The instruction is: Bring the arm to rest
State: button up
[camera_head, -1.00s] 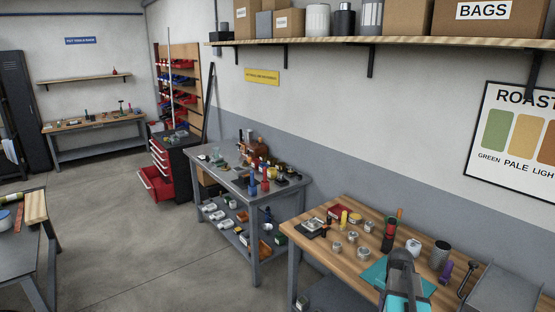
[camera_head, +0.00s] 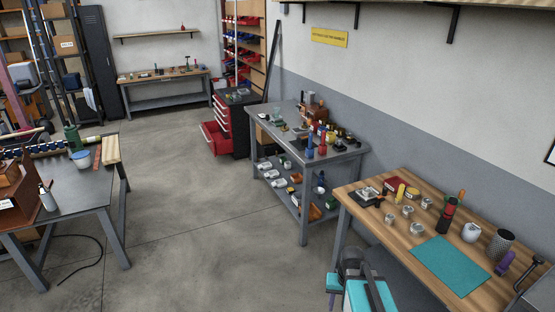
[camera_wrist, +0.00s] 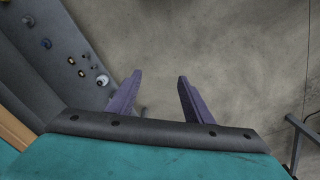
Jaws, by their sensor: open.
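My gripper (camera_wrist: 156,88) shows in the wrist view with its two purple fingers spread apart and nothing between them. It points down over bare concrete floor (camera_wrist: 220,50). In the head view my arm, grey and teal, stands at the bottom, left of the wooden-topped bench (camera_head: 405,248); the fingers cannot be made out there. A flat teal mat (camera_head: 450,266) lies on that bench, with several small metal tins, a white cup (camera_head: 471,232) and a dark mesh cup (camera_head: 499,244) around it.
A grey table (camera_head: 345,160) with a loaded lower shelf stands behind the wooden bench. A red tool cabinet (camera_head: 222,140) has drawers pulled out. Another grey table (camera_head: 85,188) stands at left, with a dark cable (camera_head: 95,240) on the floor beside it. The floor between the tables is clear.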

jog(key=s+a+f+n, duration=0.2)
jog(key=a, duration=0.3)
jog(key=s+f+g+b, duration=0.3)
jog(key=s+f+b, duration=0.3)
jog(key=s+f, duration=0.6)
jog(key=s+f+g+b, duration=0.3)
jog(key=s+f+b, duration=0.4)
jog(key=s+f, duration=0.6)
notch_tip(320, 180, down, 6)
jog(key=shift+s+r, duration=0.15)
jog(key=c, duration=0.3)
jog(key=shift+c, duration=0.4)
jog(key=shift+d, duration=0.1)
